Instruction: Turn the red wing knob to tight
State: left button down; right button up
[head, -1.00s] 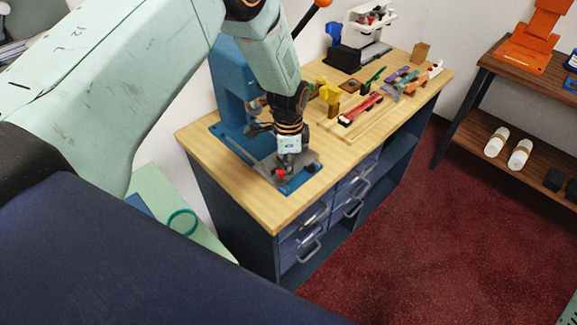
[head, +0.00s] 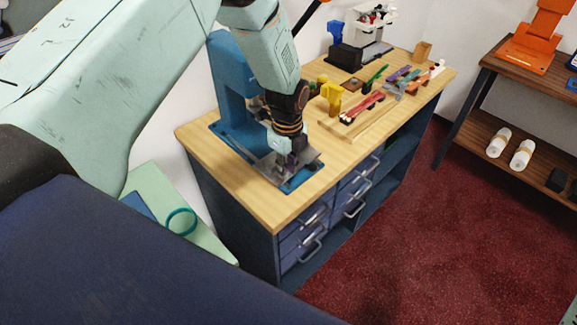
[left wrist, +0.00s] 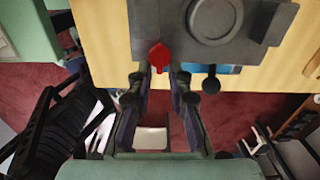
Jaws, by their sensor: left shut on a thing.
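The red wing knob (left wrist: 159,54) shows in the left wrist view at the edge of a grey metal plate (left wrist: 255,22). Its narrow wing points down the picture, between my left fingertips. My left gripper (left wrist: 159,76) is shut on this wing. In the head view my left gripper (head: 289,163) is low over the front of the blue machine (head: 232,85) on the counter, and it hides the knob there. I cannot read any tight mark. My right gripper is in neither view.
The wooden counter (head: 285,212) has bare room in front of the machine. A yellow object (head: 331,97) and a wooden tray (head: 343,129) with coloured strips stand to the right. A dark knob (left wrist: 211,85) sits close beside my fingers.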

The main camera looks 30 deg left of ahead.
pick_arm(q)
jog(key=shift+s+m, duration=0.1)
jog(key=shift+m, duration=0.3)
jog(key=c, duration=1.5)
grip_release()
jog(key=shift+r, duration=0.1)
notch_tip(320, 180, up, 12)
jog(key=shift+f, duration=0.2)
